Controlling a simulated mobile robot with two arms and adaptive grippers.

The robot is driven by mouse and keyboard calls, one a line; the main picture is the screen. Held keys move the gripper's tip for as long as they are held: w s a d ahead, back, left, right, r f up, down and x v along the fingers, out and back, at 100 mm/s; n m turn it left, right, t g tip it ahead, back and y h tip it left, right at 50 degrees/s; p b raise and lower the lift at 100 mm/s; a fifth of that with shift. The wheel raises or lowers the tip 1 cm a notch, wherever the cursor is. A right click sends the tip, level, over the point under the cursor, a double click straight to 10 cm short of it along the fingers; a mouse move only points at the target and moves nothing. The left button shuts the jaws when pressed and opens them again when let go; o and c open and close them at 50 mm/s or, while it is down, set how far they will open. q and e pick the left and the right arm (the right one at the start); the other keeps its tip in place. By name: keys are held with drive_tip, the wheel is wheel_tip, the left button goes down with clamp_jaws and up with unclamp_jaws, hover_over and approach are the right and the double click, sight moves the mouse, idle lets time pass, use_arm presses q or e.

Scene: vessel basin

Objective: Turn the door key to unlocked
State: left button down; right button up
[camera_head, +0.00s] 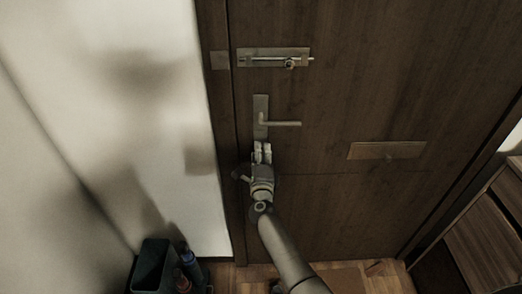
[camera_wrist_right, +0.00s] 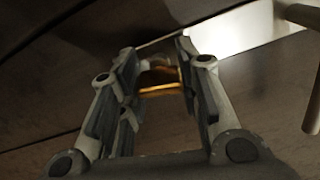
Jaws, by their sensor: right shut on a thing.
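My right gripper (camera_head: 262,150) reaches up to the dark wooden door (camera_head: 400,95), just below the lever handle (camera_head: 285,123) and its metal plate (camera_head: 260,104). In the right wrist view its two fingers (camera_wrist_right: 157,58) stand on either side of a small brass-coloured piece, the door key (camera_wrist_right: 160,89), and are shut on it. The key's far end and the keyhole are hard to make out. In the head view the fingers hide the key. The key's turn angle cannot be read. My left gripper is not in view.
A sliding bolt (camera_head: 272,58) sits above the handle. A letter plate (camera_head: 387,150) is to the right. A pale wall (camera_head: 110,90) stands close on the left. A dark bin (camera_head: 152,262) and bottles (camera_head: 187,262) are on the floor at lower left. Wooden shelving (camera_head: 485,235) is at lower right.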

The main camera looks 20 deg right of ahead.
drive_tip(key=shift+n+p, duration=0.45)
drive_tip(key=shift+n, duration=0.55)
drive_tip(key=shift+f+n, duration=0.15)
drive_tip(key=shift+n, duration=0.15)
clamp_jaws()
drive_tip(key=shift+o, duration=1.7)
unclamp_jaws()
